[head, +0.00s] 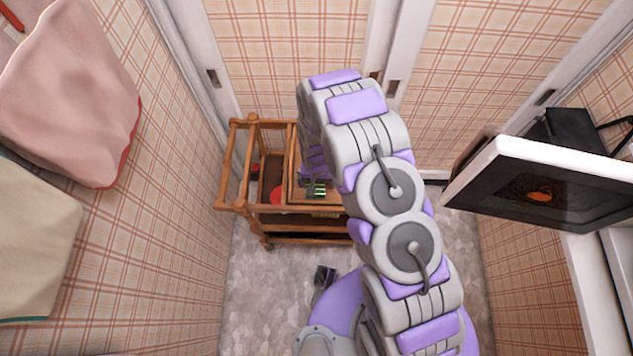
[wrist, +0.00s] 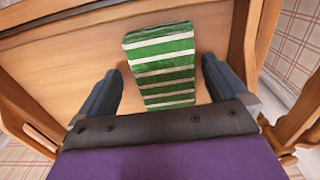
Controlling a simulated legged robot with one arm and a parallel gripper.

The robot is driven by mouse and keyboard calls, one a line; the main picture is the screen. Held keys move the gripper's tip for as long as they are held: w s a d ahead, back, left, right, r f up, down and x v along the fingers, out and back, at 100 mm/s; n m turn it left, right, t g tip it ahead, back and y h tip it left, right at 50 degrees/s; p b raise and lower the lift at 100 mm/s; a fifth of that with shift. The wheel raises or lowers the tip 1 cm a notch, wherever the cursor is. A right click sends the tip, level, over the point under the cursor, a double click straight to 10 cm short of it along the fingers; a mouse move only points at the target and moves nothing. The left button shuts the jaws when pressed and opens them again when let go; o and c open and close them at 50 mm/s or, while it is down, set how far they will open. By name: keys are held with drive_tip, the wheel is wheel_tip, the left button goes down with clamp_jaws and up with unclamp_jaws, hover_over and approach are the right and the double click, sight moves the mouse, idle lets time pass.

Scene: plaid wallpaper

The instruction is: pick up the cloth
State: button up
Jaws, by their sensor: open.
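A green and white striped cloth (wrist: 162,68) lies flat on the wooden cart top in the wrist view. My gripper (wrist: 163,80) is open, with one dark finger on each side of the cloth and bare wood between each finger and the cloth. The near end of the cloth lies close to the gripper's dark palm. In the head view a small part of the cloth (head: 317,189) shows beside my arm; the arm hides much of the cart top.
The wooden cart (head: 290,222) has raised rails around its top. A red round object (head: 277,195) sits on it. An open white door with a dark panel (head: 550,185) juts out at right. Pink (head: 70,95) and beige (head: 35,240) fabrics hang at left.

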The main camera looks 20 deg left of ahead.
drive_tip(key=shift+a, duration=0.35)
drive_tip(key=shift+a+f, duration=0.1)
drive_tip(key=shift+a, duration=0.15)
drive_tip(key=shift+c, duration=1.2)
drive_tip(key=shift+d, duration=0.4)
drive_tip(key=c, duration=0.6)
drive_tip(key=shift+c, duration=1.4)
drive_tip(key=shift+a, duration=0.25)
